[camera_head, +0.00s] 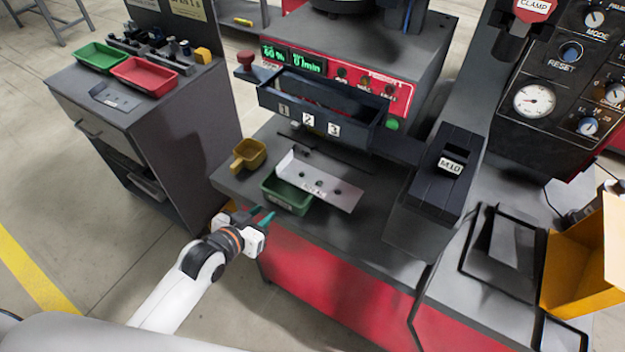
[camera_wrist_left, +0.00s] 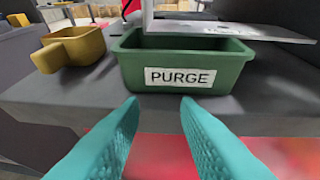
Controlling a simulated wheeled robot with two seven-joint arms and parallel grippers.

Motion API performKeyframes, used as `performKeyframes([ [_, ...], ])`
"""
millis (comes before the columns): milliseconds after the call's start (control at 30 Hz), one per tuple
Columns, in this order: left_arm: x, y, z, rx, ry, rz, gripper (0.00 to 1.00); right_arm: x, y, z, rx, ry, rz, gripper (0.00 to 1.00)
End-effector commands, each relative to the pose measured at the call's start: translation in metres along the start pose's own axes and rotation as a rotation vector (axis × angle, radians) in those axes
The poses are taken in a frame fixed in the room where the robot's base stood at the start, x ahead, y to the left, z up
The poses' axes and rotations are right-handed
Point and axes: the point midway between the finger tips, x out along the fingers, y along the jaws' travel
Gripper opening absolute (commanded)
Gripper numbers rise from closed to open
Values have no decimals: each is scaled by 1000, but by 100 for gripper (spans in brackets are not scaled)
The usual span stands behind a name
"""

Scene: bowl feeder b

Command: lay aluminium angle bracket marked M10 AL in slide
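A light grey angle bracket (camera_head: 338,193) with several holes lies at the front of the machine table; its printed mark is too small to read surely. Its edge (camera_wrist_left: 235,33) shows above the green bin in the left wrist view. My left gripper (camera_head: 263,217) is open and empty, low in front of the table edge. In the left wrist view its teal fingers (camera_wrist_left: 160,112) point at the green bin. A dark block marked M10 (camera_head: 446,187) stands right of the bracket; I cannot tell if it is the slide. My right gripper is not in view.
The green PURGE bin (camera_wrist_left: 130,68) and a yellow scoop (camera_head: 249,155) stand left of the bracket. A numbered drawer (camera_head: 350,133) juts out behind it. A second bracket-like plate (camera_head: 115,97) lies on the left cabinet. An orange box (camera_head: 575,262) is at the right.

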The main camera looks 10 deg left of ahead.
Motion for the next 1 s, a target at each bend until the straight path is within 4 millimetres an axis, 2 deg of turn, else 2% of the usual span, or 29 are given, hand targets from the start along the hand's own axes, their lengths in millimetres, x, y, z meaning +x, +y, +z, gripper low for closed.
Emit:
performKeyframes([
  [33, 3, 7, 16, 10, -59, -5, 29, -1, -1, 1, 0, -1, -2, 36],
  [133, 4, 11, 45, 14, -164, -25, 29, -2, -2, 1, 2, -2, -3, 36],
  [300, 5, 17, 69, 15, -264, -42, 29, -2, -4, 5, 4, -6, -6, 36],
  [433, 18, 18, 78, 12, -281, -43, 29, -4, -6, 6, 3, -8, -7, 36],
  [700, 61, 16, 89, 13, -277, -43, 29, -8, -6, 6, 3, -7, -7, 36],
  [867, 71, 15, 92, 13, -276, -44, 29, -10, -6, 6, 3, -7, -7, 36],
  [1000, 85, 16, 104, 15, -279, -42, 29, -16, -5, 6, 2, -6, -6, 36],
])
